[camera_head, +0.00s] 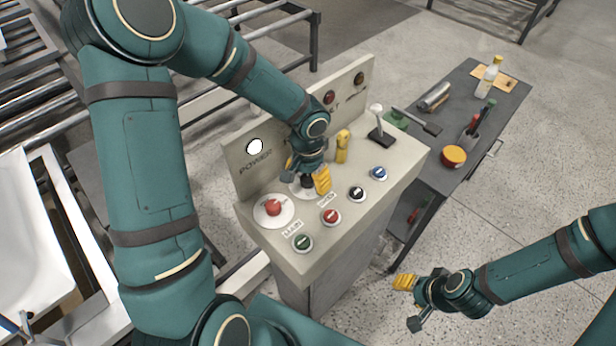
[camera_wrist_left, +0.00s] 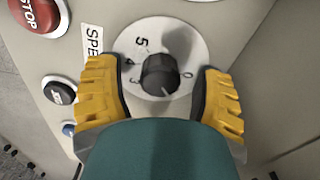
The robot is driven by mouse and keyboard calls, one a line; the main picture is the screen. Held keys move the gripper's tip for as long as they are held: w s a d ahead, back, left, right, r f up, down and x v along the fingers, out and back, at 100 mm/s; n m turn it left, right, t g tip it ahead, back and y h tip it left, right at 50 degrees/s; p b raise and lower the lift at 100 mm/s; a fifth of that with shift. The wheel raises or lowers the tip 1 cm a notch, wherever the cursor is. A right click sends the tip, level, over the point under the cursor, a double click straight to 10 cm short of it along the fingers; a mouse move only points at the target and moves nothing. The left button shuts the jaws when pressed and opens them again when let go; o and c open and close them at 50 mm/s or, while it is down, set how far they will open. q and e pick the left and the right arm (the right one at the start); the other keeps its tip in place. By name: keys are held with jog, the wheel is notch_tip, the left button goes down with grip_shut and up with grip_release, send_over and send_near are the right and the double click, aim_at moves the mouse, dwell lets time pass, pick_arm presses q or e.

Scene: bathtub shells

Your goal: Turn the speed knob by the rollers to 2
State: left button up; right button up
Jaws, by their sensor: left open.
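The speed knob (camera_wrist_left: 160,75) is a black knob on a round white dial (camera_wrist_left: 188,42). A 5 and a 0 show on the dial; the other marks are partly hidden, and I cannot read the setting surely. In the left wrist view, my left gripper (camera_wrist_left: 160,92) is open, with one yellow finger on each side of the knob and gaps between. In the head view, my left gripper (camera_head: 308,178) is low over the panel top and mostly covers the knob. My right gripper (camera_head: 407,298) is off to the right of the console, away from the knob; its opening is unclear.
The console (camera_head: 325,270) carries a red mushroom button (camera_head: 273,208), several coloured push buttons, a yellow switch (camera_head: 342,147) and a lever (camera_head: 378,122). Its upright back panel stands close behind my left gripper. A dark side table (camera_head: 455,90) with tools is at the right. Rollers are behind left.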

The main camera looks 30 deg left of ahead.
pick_arm(q)
grip_shut()
jog(key=m+p, duration=0.1)
jog(key=m, duration=0.3)
jog(key=shift+m, duration=0.3)
jog(key=shift+m+p, duration=0.65)
jog(key=shift+m, duration=1.35)
jog(key=shift+d, duration=0.1)
grip_release()
